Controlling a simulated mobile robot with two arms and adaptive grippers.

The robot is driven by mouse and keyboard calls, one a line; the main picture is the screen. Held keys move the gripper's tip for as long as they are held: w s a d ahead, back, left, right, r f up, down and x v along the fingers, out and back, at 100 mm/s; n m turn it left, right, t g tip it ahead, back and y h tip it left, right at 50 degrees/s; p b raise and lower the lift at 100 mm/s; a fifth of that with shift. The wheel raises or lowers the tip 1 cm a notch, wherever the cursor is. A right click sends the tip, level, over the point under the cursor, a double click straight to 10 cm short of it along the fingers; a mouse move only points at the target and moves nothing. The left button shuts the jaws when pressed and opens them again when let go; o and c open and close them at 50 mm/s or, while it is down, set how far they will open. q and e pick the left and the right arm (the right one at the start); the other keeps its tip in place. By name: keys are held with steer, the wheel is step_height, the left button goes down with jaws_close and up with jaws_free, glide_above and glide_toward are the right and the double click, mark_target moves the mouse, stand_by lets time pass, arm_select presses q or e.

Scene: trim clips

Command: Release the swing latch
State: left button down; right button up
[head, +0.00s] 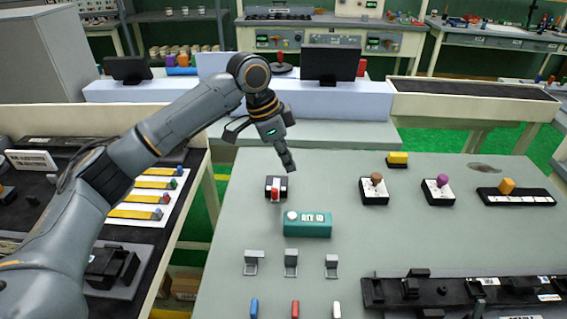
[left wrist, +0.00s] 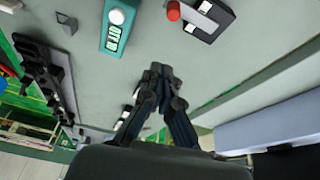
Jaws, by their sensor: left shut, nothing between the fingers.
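My left gripper (head: 289,166) points down over the grey panel (head: 340,172), its fingers together and empty. Below its tips in the head view is a small dark base with a red knob (head: 275,194); the fingers look apart from it. In the left wrist view the shut fingertips (left wrist: 160,70) are in the middle, and the dark base with white patches (left wrist: 212,14) and its red knob (left wrist: 173,11) show at the top, clear of the fingers. I cannot tell for sure which fitting is the swing latch; this red-knobbed one is nearest. My right gripper is not in view.
A teal box (head: 320,229) with a display stands just in front of the red knob. Brown (head: 376,178), purple (head: 442,180) and orange (head: 507,185) knobs are to the right. Grey brackets (head: 291,258) and a black rail (head: 455,291) lie nearer. Panel between is bare.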

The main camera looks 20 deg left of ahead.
mark_target(276, 186)
arm_select(q)
steer(key=x, duration=0.7)
steer(key=shift+d+f+p, duration=0.15)
steer(key=shift+f+p, duration=0.05)
steer(key=shift+p, duration=0.15)
steer(key=a, duration=0.1)
steer(key=s+a, duration=0.1)
steer(key=a, duration=0.1)
steer(key=shift+s+f+p, duration=0.1)
steer(key=shift+p, duration=0.3)
steer(key=shift+s+a, duration=0.2)
steer(key=shift+a, duration=0.05)
